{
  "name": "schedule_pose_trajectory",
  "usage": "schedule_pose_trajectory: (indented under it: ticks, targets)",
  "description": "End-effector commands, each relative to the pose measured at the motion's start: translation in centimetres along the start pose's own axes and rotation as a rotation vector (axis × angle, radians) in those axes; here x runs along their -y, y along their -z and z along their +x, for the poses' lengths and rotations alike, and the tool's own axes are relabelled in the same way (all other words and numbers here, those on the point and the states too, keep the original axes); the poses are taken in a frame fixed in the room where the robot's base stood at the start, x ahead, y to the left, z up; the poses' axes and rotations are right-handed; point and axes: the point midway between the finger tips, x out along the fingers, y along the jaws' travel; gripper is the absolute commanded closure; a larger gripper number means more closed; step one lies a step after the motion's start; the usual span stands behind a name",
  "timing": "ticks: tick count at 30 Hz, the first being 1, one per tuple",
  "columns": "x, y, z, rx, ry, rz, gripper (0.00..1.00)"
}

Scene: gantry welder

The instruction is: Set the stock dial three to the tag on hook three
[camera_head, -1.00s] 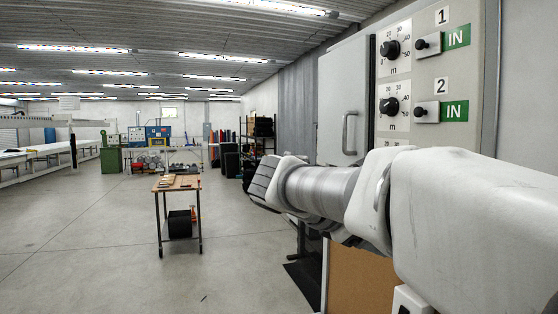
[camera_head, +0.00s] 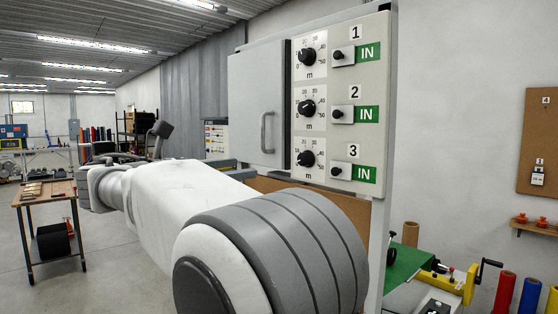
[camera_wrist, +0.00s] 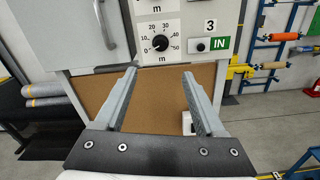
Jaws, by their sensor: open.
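Stock dial three (camera_head: 306,158) is a black knob on a white scale plate, the lowest of three dials on the grey control panel (camera_head: 379,75). It also shows in the wrist view (camera_wrist: 160,43), just beyond my fingertips. Its pointer is too small to read surely. Beside it are a black switch and a green IN label marked 3. My gripper (camera_wrist: 160,72) is open and empty, its two fingers spread below the dial, not touching it. I see no hook three.
Dials one (camera_head: 306,56) and two (camera_head: 306,107) sit above dial three. A cabinet door with a handle (camera_head: 266,132) is left of them. A small table (camera_head: 45,190) stands at left. A yellow crank device (camera_head: 450,285) and coloured rolls (camera_head: 504,290) are at lower right.

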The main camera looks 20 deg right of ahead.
Motion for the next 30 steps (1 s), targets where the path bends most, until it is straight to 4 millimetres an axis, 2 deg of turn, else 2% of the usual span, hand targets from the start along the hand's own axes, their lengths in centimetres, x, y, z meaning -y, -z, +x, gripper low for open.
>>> schedule_pose_trajectory:
  ticks: [5,21,25,30]
  targets:
    - [0.1,-0.1,2.5,0.001,0.004,0.0,0.28]
    - [0.1,-0.2,14.0,0.0,0.004,0.0,0.28]
    - [0.1,-0.1,15.8,-0.001,0.004,0.001,0.28]
    - [0.1,0.0,17.0,-0.001,0.002,0.001,0.28]
